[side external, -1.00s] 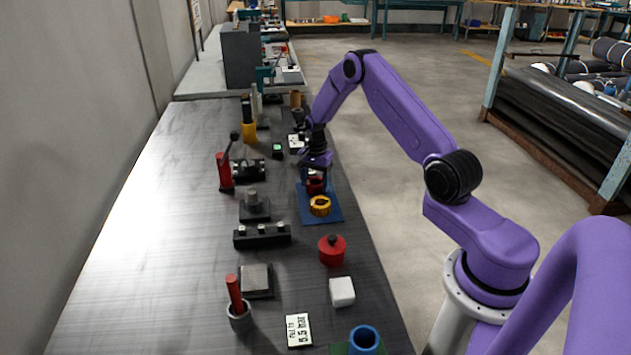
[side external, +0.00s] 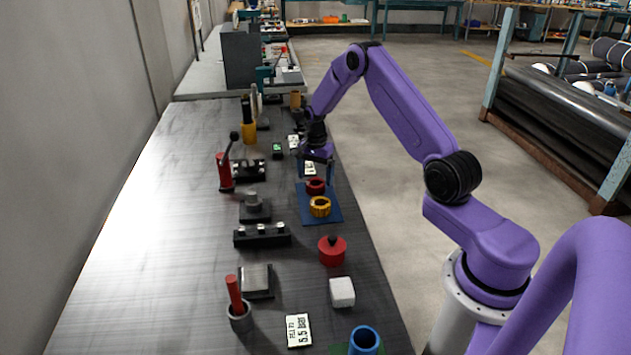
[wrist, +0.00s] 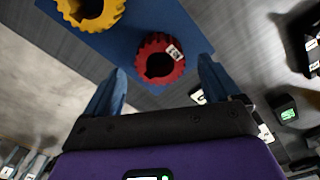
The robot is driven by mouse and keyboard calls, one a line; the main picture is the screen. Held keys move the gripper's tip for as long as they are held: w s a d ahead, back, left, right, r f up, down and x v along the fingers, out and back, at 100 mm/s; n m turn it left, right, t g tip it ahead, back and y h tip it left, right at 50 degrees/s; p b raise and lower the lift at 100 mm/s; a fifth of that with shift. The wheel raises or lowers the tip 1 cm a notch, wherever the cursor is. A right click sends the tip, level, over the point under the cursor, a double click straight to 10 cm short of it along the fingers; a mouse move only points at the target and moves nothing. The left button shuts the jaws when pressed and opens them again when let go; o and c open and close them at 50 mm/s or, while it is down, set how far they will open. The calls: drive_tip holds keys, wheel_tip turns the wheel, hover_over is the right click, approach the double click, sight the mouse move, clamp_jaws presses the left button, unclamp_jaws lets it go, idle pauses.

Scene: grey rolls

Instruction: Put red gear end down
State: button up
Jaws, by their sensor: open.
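The red gear (side external: 315,186) lies flat on a blue mat (side external: 333,214), beside the yellow gear (side external: 320,206). In the wrist view the red gear (wrist: 161,60) has a dark centre hole and a small white label on its face, and the yellow gear (wrist: 92,10) is cut by the top edge. My gripper (side external: 318,178) is above the red gear in the side view. In the wrist view its blue fingers (wrist: 162,78) are spread wide, with empty space between them. The red gear shows just beyond the fingertips, apart from them.
A red lidded pot (side external: 332,251), a white block (side external: 342,292) and a blue cup (side external: 364,340) stand nearer the camera. A red lever (side external: 225,170) and black fixtures (side external: 262,235) stand left of the mat. The table's left side is clear.

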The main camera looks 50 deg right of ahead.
wheel_tip(320, 180, up, 9)
drive_tip(key=s+a+r+n, duration=0.3)
drive_tip(key=s+a+n, duration=0.1)
drive_tip(key=a, duration=0.4)
drive_tip(key=s+a+r+n, duration=0.3)
drive_tip(key=a+n, duration=0.2)
drive_tip(key=a, duration=0.3)
drive_tip(key=s+a+r+n, duration=0.3)
drive_tip(key=s+a+n, duration=0.1)
drive_tip(key=a, duration=0.4)
drive_tip(key=s+a+r+n, duration=0.1)
drive_tip(key=s+n, duration=0.6)
drive_tip(key=s, duration=0.6)
drive_tip(key=s+a+r+n, duration=0.1)
drive_tip(key=s+n, duration=0.7)
drive_tip(key=s, duration=0.5)
drive_tip(key=shift+s+a, duration=0.3)
drive_tip(key=shift+a, duration=0.05)
